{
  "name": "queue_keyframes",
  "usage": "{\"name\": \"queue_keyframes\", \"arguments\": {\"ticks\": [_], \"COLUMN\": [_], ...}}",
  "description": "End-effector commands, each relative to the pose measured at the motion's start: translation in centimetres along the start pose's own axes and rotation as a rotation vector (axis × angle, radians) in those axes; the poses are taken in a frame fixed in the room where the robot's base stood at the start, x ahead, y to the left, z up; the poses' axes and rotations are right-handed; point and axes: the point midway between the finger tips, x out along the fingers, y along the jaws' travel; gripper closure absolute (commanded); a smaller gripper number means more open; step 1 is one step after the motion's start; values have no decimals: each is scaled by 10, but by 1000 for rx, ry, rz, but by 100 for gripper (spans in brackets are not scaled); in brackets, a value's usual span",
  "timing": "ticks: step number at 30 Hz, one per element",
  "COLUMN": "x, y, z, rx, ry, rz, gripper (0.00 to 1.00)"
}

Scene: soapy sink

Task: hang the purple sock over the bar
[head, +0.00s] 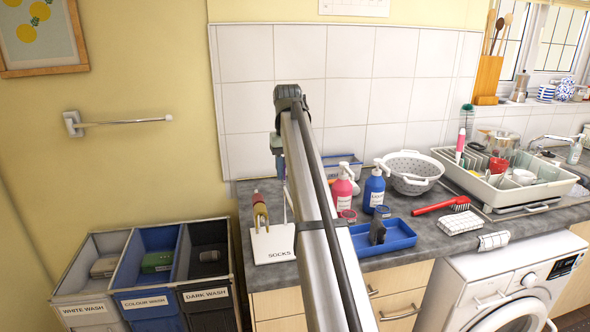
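The bar (125,122) is a short metal rail on a white wall mount, on the yellow wall at the left, and nothing hangs on it. A white stand marked SOCKS (274,246) sits at the counter's left end. A small mustard and red item (259,211) stands upright on it; I cannot tell if it is a sock. I cannot make out a purple sock. My arm rises from the bottom middle, bends at the top, and its far part drops behind the near link, over the stand. My gripper is hidden there, so its hold does not show.
Three laundry bins, white (85,275), blue (150,270) and dark (208,262), stand below the bar. A blue tray (400,240) holds a dark item. Pump bottles (374,190), a colander (410,172) and a dish rack (540,192) crowd the counter. The wall around the bar is clear.

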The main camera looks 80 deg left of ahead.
Motion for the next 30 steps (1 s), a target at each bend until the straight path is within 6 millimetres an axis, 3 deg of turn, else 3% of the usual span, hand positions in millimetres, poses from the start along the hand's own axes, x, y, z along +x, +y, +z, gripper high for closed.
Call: {"name": "queue_keyframes", "arguments": {"ticks": [30], "x": [66], "y": [0], "z": [0], "rx": [0], "ry": [-1], "rz": [0], "gripper": [87]}}
